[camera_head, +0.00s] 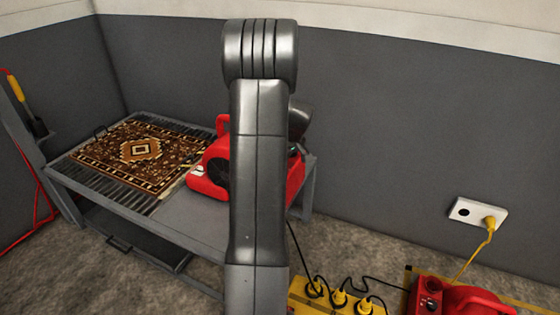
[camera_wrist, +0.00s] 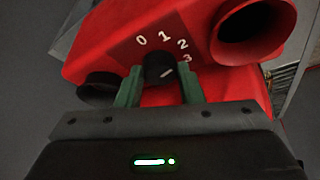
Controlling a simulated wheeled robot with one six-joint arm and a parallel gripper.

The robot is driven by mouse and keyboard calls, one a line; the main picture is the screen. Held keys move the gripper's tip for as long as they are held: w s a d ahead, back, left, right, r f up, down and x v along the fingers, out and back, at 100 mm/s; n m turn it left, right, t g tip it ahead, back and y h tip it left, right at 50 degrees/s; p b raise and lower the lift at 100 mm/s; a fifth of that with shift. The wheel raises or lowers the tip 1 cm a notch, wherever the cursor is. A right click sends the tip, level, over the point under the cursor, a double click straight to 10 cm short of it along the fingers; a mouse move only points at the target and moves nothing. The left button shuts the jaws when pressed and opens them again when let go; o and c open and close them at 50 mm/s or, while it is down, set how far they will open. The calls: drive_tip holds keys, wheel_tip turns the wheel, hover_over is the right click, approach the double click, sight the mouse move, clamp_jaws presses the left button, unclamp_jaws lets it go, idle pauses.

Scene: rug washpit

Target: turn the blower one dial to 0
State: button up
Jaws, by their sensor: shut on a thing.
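In the wrist view the black dial (camera_wrist: 153,62) sits on the face of a red blower (camera_wrist: 105,42), beside the printed numbers 0, 1, 2 and 3. Its white mark is on the lower right side and points roughly towards 3. My gripper (camera_wrist: 161,76) has its two green fingers on either side of the dial and is shut on it. In the head view a red blower (camera_head: 215,170) stands on the grey table, partly hidden behind my arm. My gripper and the dial are hidden there.
A patterned rug (camera_head: 140,150) lies on the table (camera_head: 195,225). On the floor at the lower right are a yellow power strip (camera_head: 320,301) with several plugs and another red blower (camera_head: 465,300). A wall socket (camera_head: 465,211) holds a yellow plug. Black cables trail nearby.

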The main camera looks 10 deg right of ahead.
drive_tip(key=n+g+y, duration=0.1)
drive_tip(key=n, duration=0.2)
drive_tip(key=shift+d+n, duration=0.15)
drive_tip(key=shift+n, duration=0.25)
drive_tip(key=n+g, duration=0.1)
drive_tip(key=n, duration=0.2)
drive_tip(key=shift+w+n+y, duration=0.15)
drive_tip(key=shift+n+y, duration=0.15)
drive_tip(key=shift+y, duration=0.1)
drive_tip(key=n+g+p, duration=0.1)
drive_tip(key=n, duration=0.3)
drive_tip(key=shift+w+g, duration=0.1)
drive_tip(key=shift+g, duration=0.3)
drive_tip(key=shift+n+g+p, duration=0.5)
drive_tip(key=shift+n+p, duration=0.2)
drive_tip(key=shift+n, duration=0.7)
drive_tip(key=o, duration=0.7)
